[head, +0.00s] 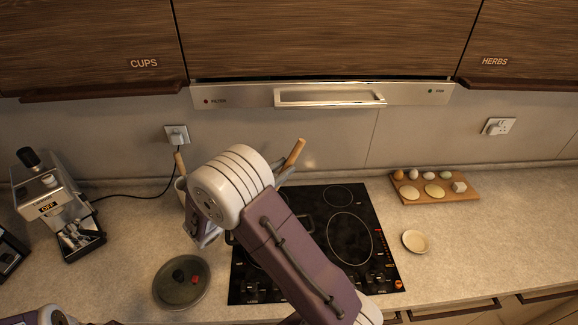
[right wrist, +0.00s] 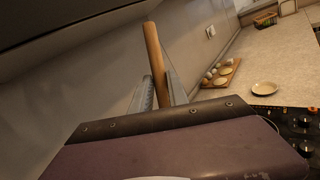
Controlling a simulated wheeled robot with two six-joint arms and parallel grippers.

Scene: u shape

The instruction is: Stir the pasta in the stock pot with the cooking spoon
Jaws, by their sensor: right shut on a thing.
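My right gripper (head: 284,172) reaches over the back left of the cooktop, and its own arm covers much of it. It is shut on the wooden handle of the cooking spoon (head: 294,152). In the right wrist view the spoon's handle (right wrist: 154,52) stands up, slightly tilted, between the fingers (right wrist: 160,92). The spoon's lower end is hidden. The stock pot is almost wholly hidden behind my right arm; only small dark edges that may be its handles show. The pasta is not visible, and I cannot tell whether the spoon is in the pot. My left gripper is not in view.
A black cooktop (head: 349,238) lies under my arm. A dark lid (head: 182,293) is at front left. A coffee machine (head: 60,205) stands farther left. A board with eggs (head: 445,198) and a small plate (head: 415,241) are right. The range hood (head: 230,97) hangs above.

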